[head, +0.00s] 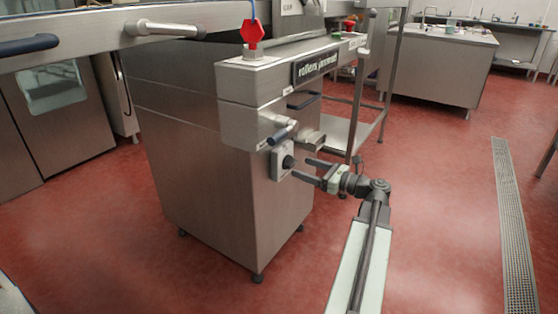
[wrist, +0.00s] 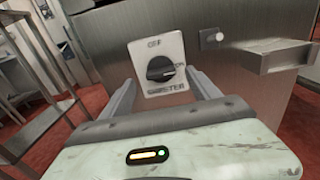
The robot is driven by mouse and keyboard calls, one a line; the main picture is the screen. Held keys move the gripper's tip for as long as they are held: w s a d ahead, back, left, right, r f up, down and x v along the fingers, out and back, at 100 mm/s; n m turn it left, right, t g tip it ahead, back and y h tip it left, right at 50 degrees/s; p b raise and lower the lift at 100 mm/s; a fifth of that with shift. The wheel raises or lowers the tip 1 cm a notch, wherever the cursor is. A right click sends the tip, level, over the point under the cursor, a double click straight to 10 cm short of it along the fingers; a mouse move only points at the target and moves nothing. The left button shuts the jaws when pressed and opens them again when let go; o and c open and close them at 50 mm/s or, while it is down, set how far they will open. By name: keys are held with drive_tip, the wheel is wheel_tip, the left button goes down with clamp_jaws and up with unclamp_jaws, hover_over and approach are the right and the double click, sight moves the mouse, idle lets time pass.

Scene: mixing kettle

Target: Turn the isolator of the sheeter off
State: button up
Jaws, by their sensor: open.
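The sheeter (head: 205,150) is a steel cabinet machine left of centre in the head view. Its isolator (head: 278,163) is a pale plate with a dark round knob (head: 289,161) on the cabinet's front face. In the wrist view the isolator plate (wrist: 150,53) reads OFF at the top, ON at the right and SHEETER below. The knob (wrist: 160,70) has its light mark toward ON. My gripper (head: 302,168) is open and empty, in front of the isolator. In the wrist view its fingers flank the plate's lower part; contact with the knob is not visible.
A steel bracket (wrist: 278,57) juts out right of the isolator. A handle (head: 280,134) sits just above it. A "rollers jammed" sign (head: 316,67) and a red hexagonal tag (head: 252,33) are higher up. A rack (head: 350,132) stands beyond. Red floor (head: 440,190) is clear at the right.

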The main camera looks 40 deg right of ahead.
sight(294, 165)
drive_tip(key=shift+x, duration=2.1)
drive_tip(key=c, duration=1.3)
drive_tip(key=n, duration=0.3)
drive_tip(key=shift+n, duration=0.4)
drive_tip(key=shift+c, duration=0.2)
drive_tip(key=n, duration=0.5)
drive_tip(key=shift+a, duration=0.1)
drive_tip(key=n, duration=0.7)
drive_tip(key=shift+s+f+n, duration=0.1)
drive_tip(key=shift+f+n, duration=0.1)
drive_tip(key=shift+n, duration=0.2)
drive_tip(key=o, duration=1)
drive_tip(key=shift+n, duration=0.6)
drive_tip(key=o, duration=0.4)
